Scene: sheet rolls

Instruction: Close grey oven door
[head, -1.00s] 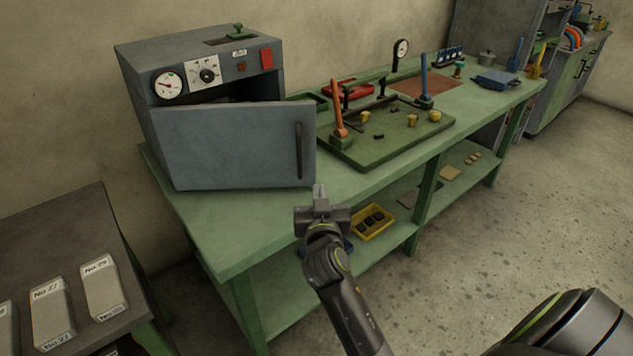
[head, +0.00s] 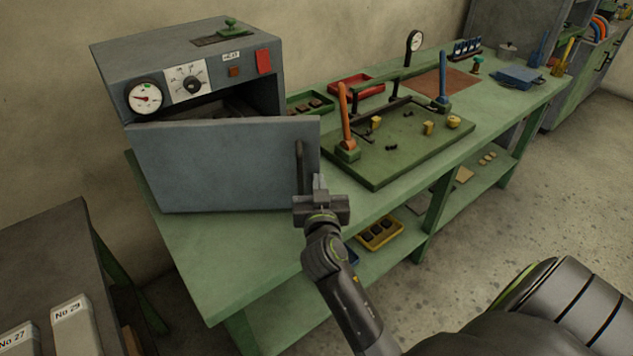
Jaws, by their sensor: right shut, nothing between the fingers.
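The grey oven (head: 215,55) stands on the left end of the green bench. Its grey door (head: 220,165) is partly open, with a dark gap showing above it. A dark vertical handle (head: 300,165) is near the door's right edge. My right gripper (head: 319,184) is shut and empty, in front of the door's lower right corner by the handle's lower end. I cannot tell whether it touches the door. My left gripper is out of view.
The green bench (head: 215,265) runs to the back right. A green fixture plate (head: 400,165) with orange and blue levers lies right of the oven. A dark table (head: 40,255) with labelled blocks is at the lower left. A yellow bin (head: 380,235) sits on the lower shelf.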

